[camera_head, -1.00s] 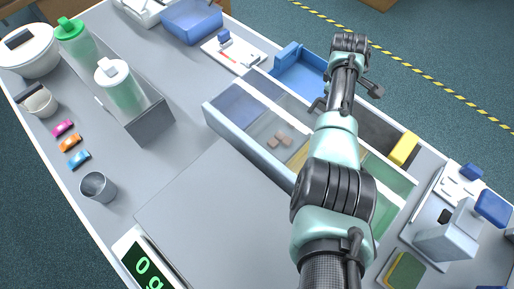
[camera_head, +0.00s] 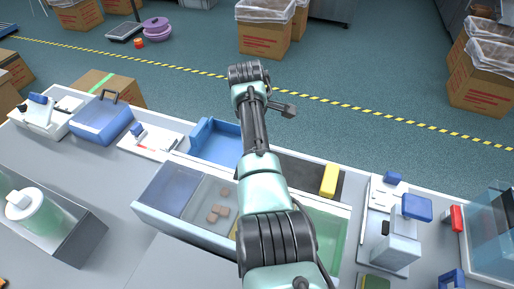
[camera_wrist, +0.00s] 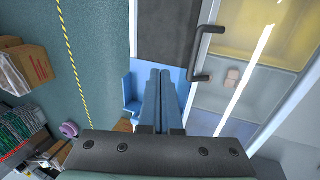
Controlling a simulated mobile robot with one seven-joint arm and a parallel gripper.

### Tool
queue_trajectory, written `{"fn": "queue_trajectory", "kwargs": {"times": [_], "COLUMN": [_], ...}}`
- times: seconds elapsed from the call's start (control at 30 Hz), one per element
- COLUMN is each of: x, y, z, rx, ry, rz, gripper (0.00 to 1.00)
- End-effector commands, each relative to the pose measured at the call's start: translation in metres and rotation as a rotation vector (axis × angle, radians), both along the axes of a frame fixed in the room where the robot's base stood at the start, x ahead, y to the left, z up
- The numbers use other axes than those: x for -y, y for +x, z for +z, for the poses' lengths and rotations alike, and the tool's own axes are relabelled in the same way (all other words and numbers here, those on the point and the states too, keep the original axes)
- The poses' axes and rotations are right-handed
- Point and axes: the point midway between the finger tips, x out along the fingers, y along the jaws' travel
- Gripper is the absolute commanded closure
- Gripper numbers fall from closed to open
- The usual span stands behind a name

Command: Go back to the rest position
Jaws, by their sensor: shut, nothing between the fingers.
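My gripper (camera_wrist: 160,75) shows in the wrist view as two blue fingers close together, with nothing between them. The fingers stand over the outer edge of the bench, beside the blue open tray (camera_wrist: 130,88). In the head view my arm reaches across the long divided case to the far side of the bench, and the fingers are hidden. The case (camera_head: 186,226) has several sections; a clear-covered one holds a few brown pieces (camera_head: 217,214). The blue tray also shows in the head view (camera_head: 207,134), left of my arm.
A yellow block (camera_head: 329,180) lies on the dark strip right of my arm. A grey-and-blue device (camera_head: 395,240) stands at right. A green-tinted jar (camera_head: 38,215) is at left. Beyond the bench lie open floor, a yellow-black line and cardboard boxes (camera_head: 265,36).

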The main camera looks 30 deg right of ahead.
Motion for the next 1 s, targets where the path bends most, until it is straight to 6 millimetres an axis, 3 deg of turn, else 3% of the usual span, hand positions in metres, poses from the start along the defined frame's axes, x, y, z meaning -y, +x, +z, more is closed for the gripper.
{"fn": "queue_trajectory", "kwargs": {"times": [0.2,0.53,0.67,0.77,0.9,1.0], "x": [0.006,0.007,0.002,-0.010,-0.039,-0.067], "y": [0.004,0.005,0.020,0.045,0.079,0.091], "z": [0.033,0.045,0.058,0.084,0.145,0.197], "rx": [0.001,0.003,0.084,0.235,0.535,0.759], "ry": [-0.002,-0.002,-0.021,-0.045,-0.055,-0.030], "rz": [0.000,-0.001,-0.015,-0.045,-0.094,-0.120], "gripper": [1.00,1.00,1.00,1.00,1.00,1.00]}}
